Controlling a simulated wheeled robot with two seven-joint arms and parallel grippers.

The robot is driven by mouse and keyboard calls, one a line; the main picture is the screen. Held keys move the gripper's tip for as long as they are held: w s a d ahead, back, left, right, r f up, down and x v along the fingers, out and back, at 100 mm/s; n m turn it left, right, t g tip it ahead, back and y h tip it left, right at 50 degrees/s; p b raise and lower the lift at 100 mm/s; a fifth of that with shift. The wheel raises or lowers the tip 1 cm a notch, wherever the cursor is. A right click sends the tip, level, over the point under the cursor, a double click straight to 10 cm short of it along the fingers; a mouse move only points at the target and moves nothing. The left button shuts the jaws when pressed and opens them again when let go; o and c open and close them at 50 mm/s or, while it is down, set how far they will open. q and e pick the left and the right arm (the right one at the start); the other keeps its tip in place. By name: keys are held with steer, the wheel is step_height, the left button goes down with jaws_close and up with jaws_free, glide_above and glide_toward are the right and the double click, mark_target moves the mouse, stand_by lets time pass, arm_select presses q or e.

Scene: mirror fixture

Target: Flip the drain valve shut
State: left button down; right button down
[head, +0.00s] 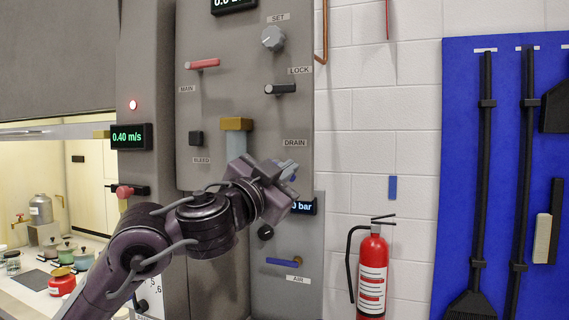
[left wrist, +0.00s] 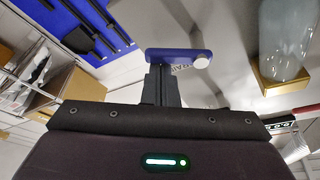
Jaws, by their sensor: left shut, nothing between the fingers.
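The drain valve's blue lever (left wrist: 168,55) lies crosswise in the left wrist view, with a pale round pivot cap at its right end. In the head view it is largely hidden behind my left gripper (head: 284,170), just below the DRAIN label (head: 294,142). My left gripper's dark fingers, which also show in the left wrist view (left wrist: 160,82), are shut with nothing between them. Their tips are right at the lever's left part; I cannot tell whether they touch it. My right gripper is in neither view.
A sight glass with a brass cap (head: 237,124) stands left of the gripper. The black lock lever (head: 281,88) is above, a pressure display (head: 304,207) and the blue air lever (head: 293,262) below. A fire extinguisher (head: 372,272) stands right of the panel.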

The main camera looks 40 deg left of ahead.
arm_select(q)
steer(key=m+g, duration=0.1)
steer(key=m, duration=0.2)
steer(key=a+f+m+h, duration=0.1)
steer(key=m, duration=0.3)
steer(key=f+m+g+h, duration=0.1)
steer(key=m, duration=0.2)
steer(key=shift+s+a+f+g, duration=0.2)
steer(key=shift+a+f+g, duration=0.1)
steer(key=shift+a, duration=0.1)
